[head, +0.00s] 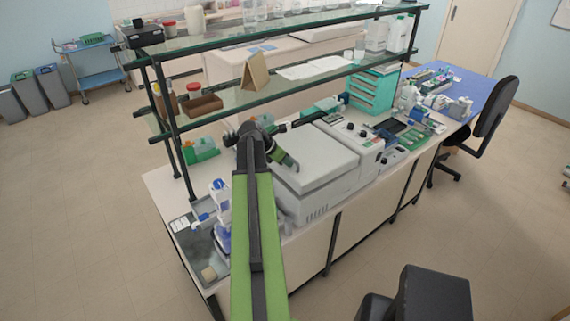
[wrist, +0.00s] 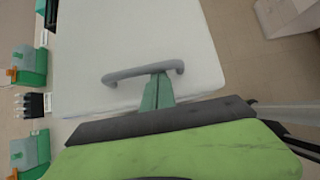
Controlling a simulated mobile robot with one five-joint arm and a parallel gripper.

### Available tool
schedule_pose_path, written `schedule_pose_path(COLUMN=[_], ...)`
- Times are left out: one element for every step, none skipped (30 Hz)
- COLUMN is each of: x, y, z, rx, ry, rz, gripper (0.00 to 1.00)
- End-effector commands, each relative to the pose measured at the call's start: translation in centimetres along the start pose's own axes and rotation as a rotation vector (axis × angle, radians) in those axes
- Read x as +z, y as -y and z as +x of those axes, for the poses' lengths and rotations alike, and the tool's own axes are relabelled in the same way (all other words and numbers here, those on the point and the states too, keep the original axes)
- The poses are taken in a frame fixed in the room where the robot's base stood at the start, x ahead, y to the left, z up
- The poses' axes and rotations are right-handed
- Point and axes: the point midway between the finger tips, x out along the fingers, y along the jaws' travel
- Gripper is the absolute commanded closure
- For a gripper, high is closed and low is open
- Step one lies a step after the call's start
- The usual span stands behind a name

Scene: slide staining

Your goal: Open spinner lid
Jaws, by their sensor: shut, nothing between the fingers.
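The spinner (head: 305,208) is a pale grey box on the bench, right of my arm in the head view. Its lid (head: 322,158) lies flat on top and looks shut. In the wrist view the lid (wrist: 140,35) is a broad white panel with a grey bar handle (wrist: 118,76) near its lower edge. My gripper (wrist: 159,78) has its green fingers shut, tips at the handle's middle. Whether they touch it or sit under it is hard to tell. In the head view my gripper (head: 290,163) is at the lid's left side.
A glass shelf rack (head: 290,82) with dark posts stands over the back of the bench. A blue and white bottle (head: 220,193) stands left of my arm. Green-based containers (head: 200,150) sit behind it. A control panel (head: 365,135) adjoins the spinner. The floor in front is mostly clear.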

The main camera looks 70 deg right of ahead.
Motion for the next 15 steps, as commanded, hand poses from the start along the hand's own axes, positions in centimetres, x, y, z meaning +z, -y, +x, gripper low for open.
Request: schedule_pose_path(x=[1.6,2.1,2.8,3.4,3.9,4.6,5.0,5.2,5.5,5.6,5.6,5.6,5.5,5.5,5.4], y=[0.0,0.0,0.0,0.0,0.0,0.0,0.0,0.0,0.0,0.1,0.1,0.1,0.1,0.1,0.1], z=[-1.5,-2.0,-2.6,-3.0,-3.3,-3.8,-4.0,-4.1,-4.2,-4.2,-4.2,-4.1,-4.0,-3.9,-3.9], rx=[-0.001,-0.001,-0.001,-0.001,-0.001,-0.001,-0.001,0.000,0.000,0.000,0.000,0.000,0.000,0.000,0.000], ry=[0.002,0.002,0.002,0.002,0.002,0.002,0.002,0.002,0.002,0.002,0.002,0.002,0.002,0.002,0.002], rz=[0.001,0.001,0.001,0.001,0.001,0.001,0.001,0.001,0.001,0.001,0.001,0.001,0.001,0.001,0.001], gripper=[1.00,1.00,1.00,1.00,1.00,1.00,1.00,1.00,1.00,1.00,1.00,1.00,1.00,1.00,1.00])
